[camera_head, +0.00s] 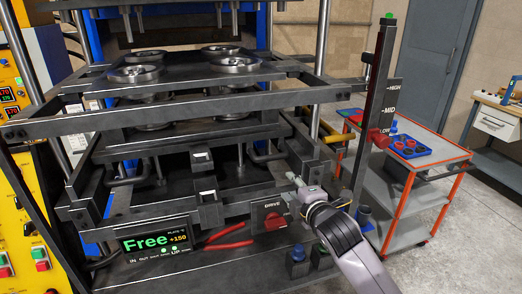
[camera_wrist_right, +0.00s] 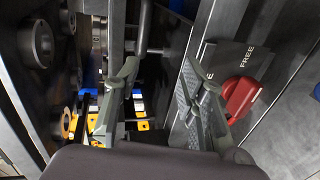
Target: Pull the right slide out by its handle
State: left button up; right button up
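The press (camera_head: 200,135) fills the middle of the head view, with dark slides between its plates. A dark bent bar handle (camera_head: 265,156) shows at its right side, partly behind the front frame. My right gripper (camera_head: 296,184) is at the right front of the press, just above and right of the red drive knob (camera_head: 272,221). In the right wrist view my right gripper (camera_wrist_right: 158,88) has its two fingers apart. A dark round bar (camera_wrist_right: 145,25) lies beyond the gap; I cannot tell whether it is the handle or whether a finger touches it. My left gripper is out of view.
The red knob (camera_wrist_right: 240,95) is close to the right finger in the wrist view. An upright post with a red slider (camera_head: 380,138) stands right of my gripper. An orange-framed cart (camera_head: 425,165) stands beyond it.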

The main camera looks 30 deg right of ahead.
aim_at(272, 158)
jog(key=shift+n, duration=0.3)
jog(key=r+p+x, duration=0.1)
jog(key=x, duration=0.4)
jog(key=r+p+x, duration=0.1)
jog(key=p+x, duration=0.1)
jog(key=x, duration=0.3)
jog(key=r+p+x, duration=0.1)
jog(key=p+x, duration=0.1)
jog(key=x, duration=0.4)
jog(key=shift+w+d, duration=0.1)
jog(key=shift+w, duration=0.35)
jog(key=shift+w+d+f, duration=0.1)
jog(key=shift+w+f, duration=0.15)
jog(key=shift+w, duration=0.45)
jog(key=shift+c, duration=0.5)
grip_shut()
